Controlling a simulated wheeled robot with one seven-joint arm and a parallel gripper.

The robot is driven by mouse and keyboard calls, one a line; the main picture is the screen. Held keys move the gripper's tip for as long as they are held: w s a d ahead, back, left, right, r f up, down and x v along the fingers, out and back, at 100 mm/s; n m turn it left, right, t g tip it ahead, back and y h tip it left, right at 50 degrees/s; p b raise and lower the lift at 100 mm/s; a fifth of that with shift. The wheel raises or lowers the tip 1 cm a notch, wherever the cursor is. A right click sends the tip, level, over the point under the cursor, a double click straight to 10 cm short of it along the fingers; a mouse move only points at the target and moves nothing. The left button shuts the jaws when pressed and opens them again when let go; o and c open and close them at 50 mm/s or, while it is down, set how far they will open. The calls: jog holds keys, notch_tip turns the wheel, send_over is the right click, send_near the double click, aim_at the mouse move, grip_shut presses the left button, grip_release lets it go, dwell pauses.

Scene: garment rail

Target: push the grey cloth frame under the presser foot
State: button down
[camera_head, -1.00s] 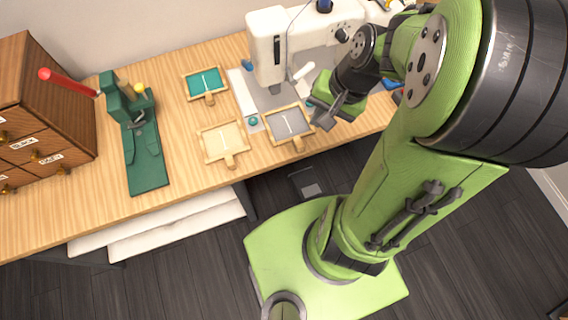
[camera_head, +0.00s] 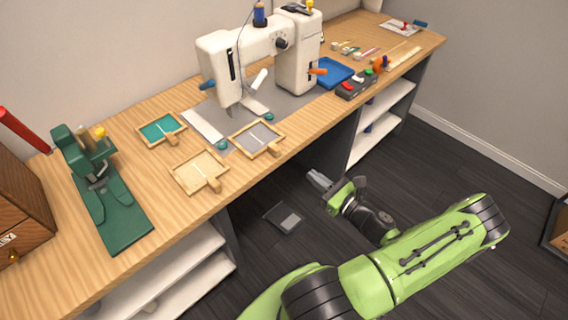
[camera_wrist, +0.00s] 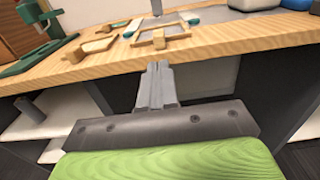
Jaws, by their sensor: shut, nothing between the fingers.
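The grey cloth frame (camera_head: 257,138), a wooden frame with a grey panel and a short handle, lies flat near the table's front edge, in front of the sewing machine (camera_head: 262,62). The presser foot (camera_head: 232,111) is under the machine's head at the left, behind and left of the frame. My gripper (camera_head: 316,179) is shut and empty, out in front of the table edge, to the right of and nearer than the frame. In the wrist view my gripper (camera_wrist: 158,72) points at the table edge, with the grey frame (camera_wrist: 160,36) just beyond the tips.
A teal cloth frame (camera_head: 161,129) and a cream cloth frame (camera_head: 199,171) lie left of the grey one. A green press (camera_head: 108,195) and wooden drawers (camera_head: 22,208) stand further left. A blue tray (camera_head: 333,73) is at the right. A pedal (camera_head: 284,217) lies on the floor.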

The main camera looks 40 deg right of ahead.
jog(key=b, duration=0.3)
send_near(272, 145)
jog(key=w, duration=0.4)
jog(key=shift+d+f, duration=0.1)
jog(key=shift+f, duration=0.15)
jog(key=shift+p, duration=0.3)
jog(key=w+p, duration=0.2)
jog(key=w, duration=0.4)
jog(key=shift+w, duration=0.2)
jog(key=shift+s, duration=0.15)
